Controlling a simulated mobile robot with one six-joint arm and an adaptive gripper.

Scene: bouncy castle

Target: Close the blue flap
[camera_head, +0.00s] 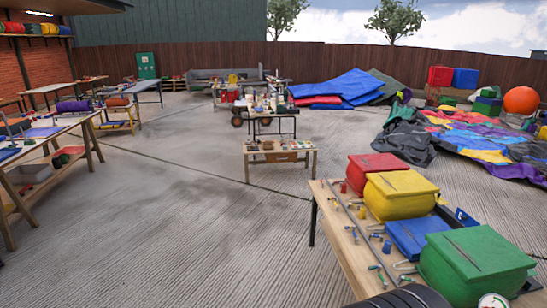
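On a wooden table (352,262) at the lower right, a blue panel (415,238) lies between the yellow box (398,206) and the green box (462,282). It sits lower than the lids beside it and looks like the blue flap. A smaller blue piece (465,217) stands tilted behind it. I cannot tell how the two blue parts join, or how far the flap is open. A dark rounded part of my arm shows at the bottom edge, in front of the green box. My gripper is not in view.
A red box (372,172) stands behind the yellow one; red, yellow and green lids look shut. Small pegs and a rail (350,222) line the table's left side. Open concrete (190,240) lies to the left. A low wooden bench (280,158) stands beyond.

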